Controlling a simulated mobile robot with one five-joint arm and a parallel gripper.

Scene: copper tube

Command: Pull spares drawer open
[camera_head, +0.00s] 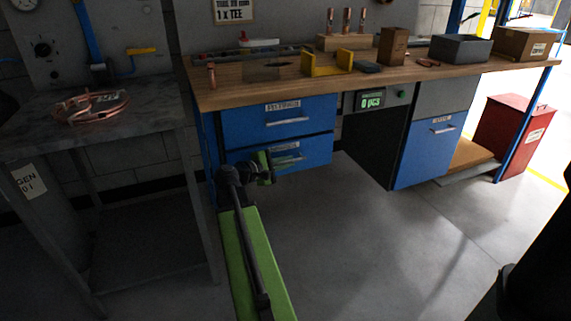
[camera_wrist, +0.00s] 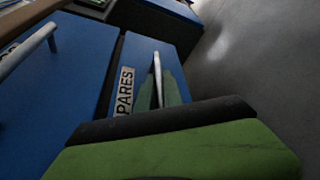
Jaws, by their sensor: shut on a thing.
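The spares drawer (camera_head: 318,153) is the lower of two blue drawer fronts under the workbench. It looks about flush with the drawer above. My gripper (camera_head: 268,167) is at its front, shut on the drawer's handle, and hides part of it. In the wrist view the blue drawer front (camera_wrist: 139,47) carries a white label (camera_wrist: 124,91), partly covered, reading "PARES". The silver handle (camera_wrist: 157,72) stands out from it and runs down behind my green and black gripper.
The upper drawer (camera_head: 314,108) is shut. The workbench top (camera_head: 235,94) holds a yellow bracket (camera_head: 328,66), copper pieces and boxes. A grey table (camera_head: 30,140) with coiled copper tube (camera_head: 92,107) stands at left. The floor (camera_head: 350,235) before the drawers is clear.

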